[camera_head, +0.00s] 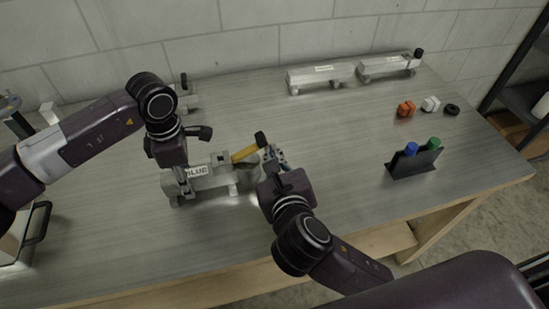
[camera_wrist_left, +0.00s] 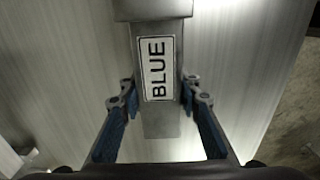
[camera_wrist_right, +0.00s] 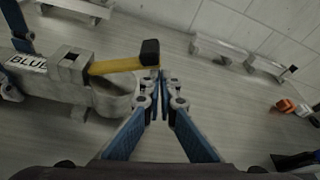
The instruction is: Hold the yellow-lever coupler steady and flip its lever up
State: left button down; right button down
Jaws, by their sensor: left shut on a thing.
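The coupler (camera_head: 212,184) is a grey metal bar with a BLUE label, lying on the table. Its yellow lever (camera_head: 245,153) has a black tip and slants up to the right over the coupler's head. My left gripper (camera_head: 186,186) is shut on the coupler's bar from above; the left wrist view shows a finger on each side of the labelled bar (camera_wrist_left: 160,120). My right gripper (camera_head: 272,158) is just right of the lever. In the right wrist view its fingers (camera_wrist_right: 162,80) are together and empty, near the lever's black tip (camera_wrist_right: 150,52). Contact there is unclear.
Grey trailer couplers (camera_head: 320,77) stand along the back wall. Orange (camera_head: 406,109), white (camera_head: 431,103) and black (camera_head: 452,109) small parts lie at the right. A black holder (camera_head: 413,164) carries blue and green markers. The middle of the table behind the coupler is clear.

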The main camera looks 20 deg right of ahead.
jog(key=r, duration=0.1)
jog(key=a+r, duration=0.1)
jog(key=r, duration=0.1)
jog(key=shift+a, duration=0.25)
jog(key=shift+a+r, duration=0.5)
pick_arm(q)
jog(key=shift+s, duration=0.1)
pick_arm(e)
jog(key=shift+a+r, duration=0.4)
jog(key=shift+a, duration=0.25)
jog(key=shift+a+r, duration=0.4)
jog(key=shift+a, duration=0.2)
pick_arm(q)
jog(key=shift+d, duration=0.1)
pick_arm(e)
jog(key=shift+s+a, duration=0.1)
send_near(265, 143)
jog(key=a+r, duration=0.1)
jog(key=w+a+r, duration=0.1)
jog(key=a, duration=0.1)
jog(key=shift+a, duration=0.1)
